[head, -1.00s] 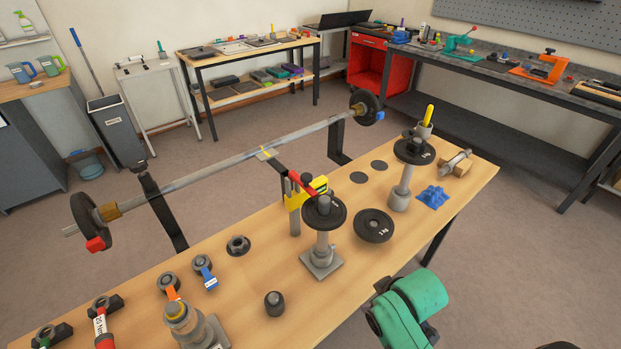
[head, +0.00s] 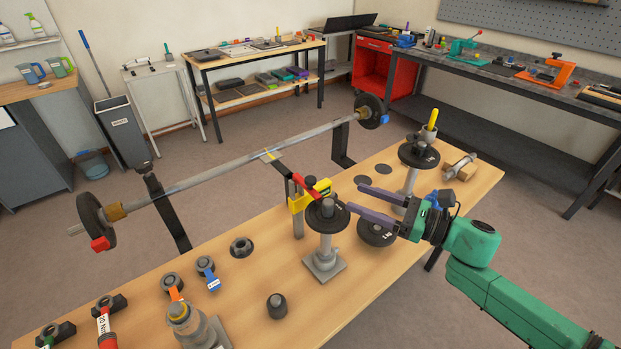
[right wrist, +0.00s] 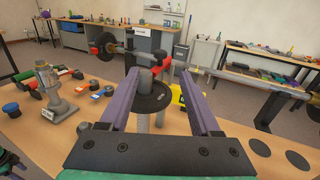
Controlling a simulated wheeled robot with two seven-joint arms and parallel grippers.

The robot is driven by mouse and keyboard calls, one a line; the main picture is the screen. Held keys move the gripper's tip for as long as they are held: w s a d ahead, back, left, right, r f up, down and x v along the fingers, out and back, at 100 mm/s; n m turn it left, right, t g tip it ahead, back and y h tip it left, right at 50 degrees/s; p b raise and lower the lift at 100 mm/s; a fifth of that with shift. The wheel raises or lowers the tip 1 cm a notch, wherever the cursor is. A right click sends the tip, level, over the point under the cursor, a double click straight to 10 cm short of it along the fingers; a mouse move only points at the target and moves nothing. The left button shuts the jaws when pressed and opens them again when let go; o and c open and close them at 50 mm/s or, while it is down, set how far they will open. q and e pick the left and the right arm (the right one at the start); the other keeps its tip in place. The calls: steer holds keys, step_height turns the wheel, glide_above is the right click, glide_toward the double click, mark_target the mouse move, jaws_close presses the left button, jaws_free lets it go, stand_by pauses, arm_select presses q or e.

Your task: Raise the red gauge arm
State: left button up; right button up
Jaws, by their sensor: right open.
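The red gauge arm (head: 305,187) sits at the yellow gauge body (head: 318,191) on a grey post, in the middle of the bench. It slopes down towards the pin of a stand carrying a black weight plate (head: 328,216). In the right wrist view the red arm (right wrist: 162,62) shows behind that pin, partly hidden by it. My right gripper (head: 356,198) is open, its two purple fingers pointing left, just right of the stand and apart from the arm. In the right wrist view the plate and pin appear between the fingers (right wrist: 160,75).
A barbell (head: 220,172) lies along the bench's far side. A second plate stand (head: 410,175) is to the right, and a loose plate (head: 377,232) lies below my fingers. A dark knob (head: 277,305) and several tools occupy the front left. The bench's middle left is clear.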

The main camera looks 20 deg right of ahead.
mark_target(310, 178)
steer(key=p+x, duration=0.3)
steer(key=x, duration=0.9)
steer(key=shift+w+a, duration=0.15)
steer(key=shift+w, duration=0.2)
steer(key=shift+w+a+f, duration=0.1)
steer(key=shift+w+a, duration=0.05)
steer(key=shift+a, duration=0.05)
jaws_close()
stand_by(0.5)
